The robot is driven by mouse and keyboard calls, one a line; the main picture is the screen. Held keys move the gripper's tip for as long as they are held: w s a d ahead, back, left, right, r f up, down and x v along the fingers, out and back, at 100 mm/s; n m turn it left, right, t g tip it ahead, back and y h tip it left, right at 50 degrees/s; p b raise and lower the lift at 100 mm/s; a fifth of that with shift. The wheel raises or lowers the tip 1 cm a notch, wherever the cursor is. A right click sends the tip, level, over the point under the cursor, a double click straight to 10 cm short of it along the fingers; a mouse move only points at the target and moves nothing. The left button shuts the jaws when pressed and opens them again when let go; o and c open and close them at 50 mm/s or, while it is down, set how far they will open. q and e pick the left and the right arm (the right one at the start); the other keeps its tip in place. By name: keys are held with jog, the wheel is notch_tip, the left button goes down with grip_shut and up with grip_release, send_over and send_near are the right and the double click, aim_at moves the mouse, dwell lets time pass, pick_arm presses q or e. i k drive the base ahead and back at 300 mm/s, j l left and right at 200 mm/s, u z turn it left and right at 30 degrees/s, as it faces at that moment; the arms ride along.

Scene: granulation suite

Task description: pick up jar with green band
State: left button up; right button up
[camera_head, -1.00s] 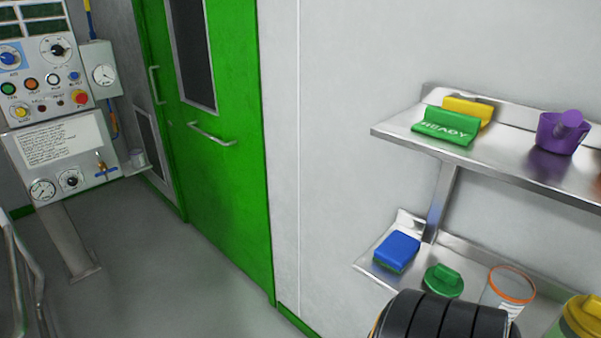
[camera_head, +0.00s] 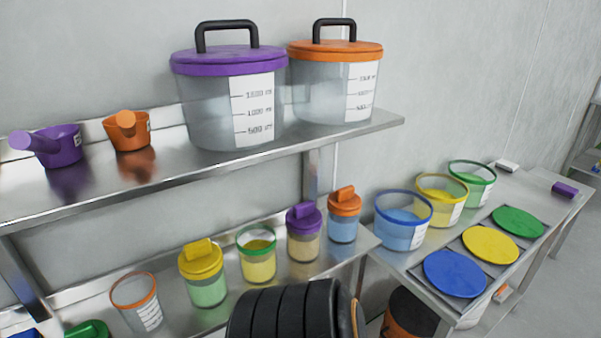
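A clear open jar with a green band (camera_head: 258,263) around its rim stands upright on the lower steel shelf. It holds yellow contents. It stands between a yellow-lidded jar (camera_head: 205,288) on its left and a purple-lidded jar (camera_head: 303,243) on its right. A black ribbed part, seemingly of my own arm, is at the bottom centre, below and in front of the jar. Neither of my grippers shows in the head view.
An orange-lidded jar (camera_head: 344,225) and an open orange-banded jar (camera_head: 138,305) share the lower shelf (camera_head: 180,318). The upper shelf (camera_head: 250,158) overhangs it, bearing scoops and two large tubs. A table at right holds banded tubs, including a green-banded one (camera_head: 482,188), and coloured discs.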

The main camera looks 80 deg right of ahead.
aim_at(255, 243)
jog(key=z, duration=2.15)
